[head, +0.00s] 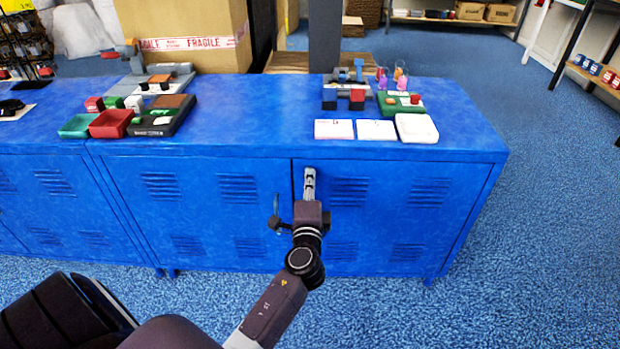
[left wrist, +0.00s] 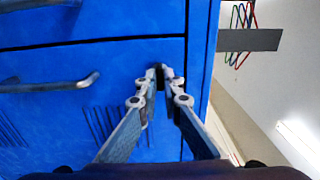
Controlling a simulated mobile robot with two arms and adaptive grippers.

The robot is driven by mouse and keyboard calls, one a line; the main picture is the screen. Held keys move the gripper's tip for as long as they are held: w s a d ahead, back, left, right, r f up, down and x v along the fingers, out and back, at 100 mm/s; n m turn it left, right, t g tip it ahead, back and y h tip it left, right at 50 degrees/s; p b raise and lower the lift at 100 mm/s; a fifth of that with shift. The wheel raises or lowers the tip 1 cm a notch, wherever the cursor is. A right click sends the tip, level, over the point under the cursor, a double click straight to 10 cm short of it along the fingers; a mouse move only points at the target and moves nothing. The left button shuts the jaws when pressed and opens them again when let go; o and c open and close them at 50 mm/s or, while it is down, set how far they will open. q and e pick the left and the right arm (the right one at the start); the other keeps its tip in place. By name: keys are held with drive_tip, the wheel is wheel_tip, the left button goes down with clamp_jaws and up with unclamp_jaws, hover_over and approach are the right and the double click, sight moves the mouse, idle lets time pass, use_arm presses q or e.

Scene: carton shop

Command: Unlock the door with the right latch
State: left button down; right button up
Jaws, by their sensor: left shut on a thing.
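The blue cabinet (head: 470,146) has a left door (head: 210,215) and a right door (head: 385,222) side by side. My left gripper (head: 309,174) is at the upper left edge of the right door, close to the seam between the doors. In the left wrist view, its fingertips (left wrist: 166,76) are closed around a small dark latch (left wrist: 166,72) on the blue front. The fingers hide most of the latch, so its angle cannot be told. Both doors look closed. My right gripper is not in view.
A grey bar handle (left wrist: 50,85) sticks out from the front in the left wrist view. Trays and small parts stand on the cabinet top, including a white tray (head: 416,127) and a red bin (head: 110,124). Blue carpet (head: 545,230) to the right is clear.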

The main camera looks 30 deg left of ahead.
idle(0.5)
use_arm(q)
drive_tip(key=c, duration=2.1)
unclamp_jaws()
drive_tip(key=shift+s+d, duration=0.1)
drive_tip(key=v, duration=1.2)
